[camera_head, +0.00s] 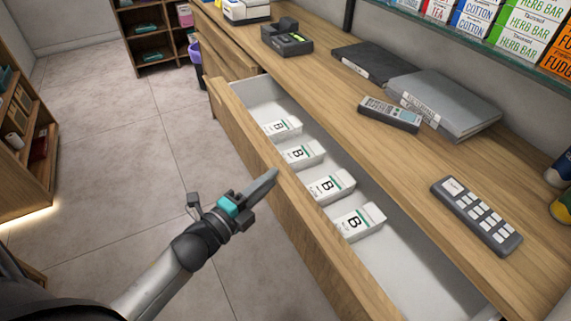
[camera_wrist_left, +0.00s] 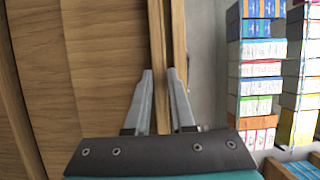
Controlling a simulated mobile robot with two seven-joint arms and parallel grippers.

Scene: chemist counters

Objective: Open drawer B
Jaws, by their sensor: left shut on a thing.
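Drawer B (camera_head: 236,118) is pulled out from the wooden counter, and its white inside shows. Several white boxes marked "B" lie in a row in it, among them a far box (camera_head: 281,127) and a near one (camera_head: 360,221). My left gripper (camera_head: 272,176) is at the top edge of the drawer's wooden front, near its middle. In the left wrist view the fingers of my left gripper (camera_wrist_left: 160,77) stand on either side of the wooden front panel and are shut on it. My right gripper is in no view.
On the counter top are a grey remote (camera_head: 477,214), a handheld device (camera_head: 390,113), a grey binder (camera_head: 445,101) and a dark folder (camera_head: 375,62). A shelf of medicine boxes (camera_head: 528,22) is above. The floor (camera_head: 110,150) left of the drawer is clear.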

